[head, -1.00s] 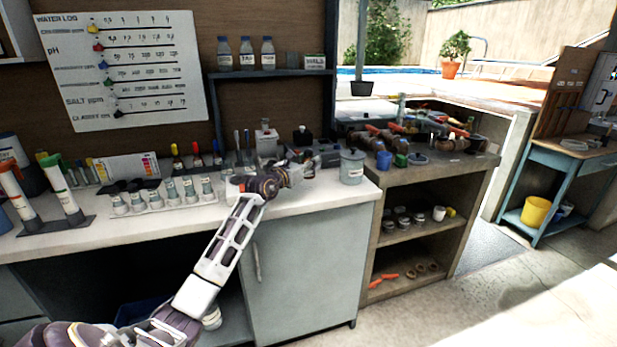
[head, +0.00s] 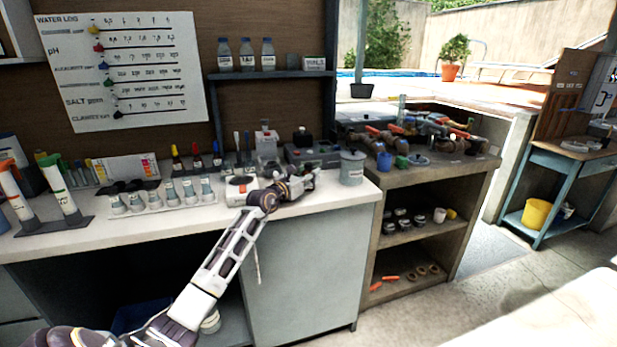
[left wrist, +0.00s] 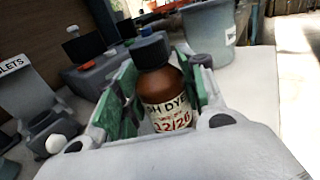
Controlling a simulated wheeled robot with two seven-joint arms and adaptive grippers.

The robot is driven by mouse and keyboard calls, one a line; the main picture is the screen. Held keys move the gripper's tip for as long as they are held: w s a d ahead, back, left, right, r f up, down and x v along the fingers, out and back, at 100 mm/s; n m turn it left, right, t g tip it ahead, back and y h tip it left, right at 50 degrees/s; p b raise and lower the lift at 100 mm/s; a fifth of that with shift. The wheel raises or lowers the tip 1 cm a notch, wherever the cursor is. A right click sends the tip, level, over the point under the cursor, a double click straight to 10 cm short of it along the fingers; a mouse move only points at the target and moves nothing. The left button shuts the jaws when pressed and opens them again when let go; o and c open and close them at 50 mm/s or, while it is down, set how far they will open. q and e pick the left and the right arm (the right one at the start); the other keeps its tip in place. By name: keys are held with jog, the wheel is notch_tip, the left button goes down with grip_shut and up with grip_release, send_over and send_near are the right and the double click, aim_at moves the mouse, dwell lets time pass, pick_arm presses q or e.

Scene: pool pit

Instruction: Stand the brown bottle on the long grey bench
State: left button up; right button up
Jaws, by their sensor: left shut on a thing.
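My left gripper (head: 303,183) is over the right part of the long pale grey bench (head: 150,222), near its front edge. In the left wrist view its green-lined fingers are shut on the brown bottle (left wrist: 163,88). The bottle has a dark cap and a cream label with red and dark print. It looks roughly upright between the fingers. Its base is hidden, so I cannot tell whether it touches the bench top. In the head view the gripper hides most or all of the bottle. My right gripper is not in view.
A grey lidded canister (head: 352,168) stands just right of the gripper; it also shows in the left wrist view (left wrist: 209,33). A dark grey device (head: 313,153) is behind. A white rack of small bottles (head: 160,200) is left. A lower shelf unit (head: 425,178) adjoins on the right.

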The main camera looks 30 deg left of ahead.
pick_arm(q)
jog(key=shift+f, duration=0.1)
dwell(0.3)
jog(key=o, duration=1.1)
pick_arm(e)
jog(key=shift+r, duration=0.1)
pick_arm(q)
jog(key=shift+s, duration=0.4)
jog(key=shift+s+a, duration=0.1)
jog(key=shift+s, duration=1.4)
jog(key=shift+s+a+p, duration=0.1)
jog(key=shift+s+p, duration=0.3)
jog(key=shift+s, duration=1.25)
jog(key=shift+s+a, duration=0.15)
jog(key=shift+s, duration=2.3)
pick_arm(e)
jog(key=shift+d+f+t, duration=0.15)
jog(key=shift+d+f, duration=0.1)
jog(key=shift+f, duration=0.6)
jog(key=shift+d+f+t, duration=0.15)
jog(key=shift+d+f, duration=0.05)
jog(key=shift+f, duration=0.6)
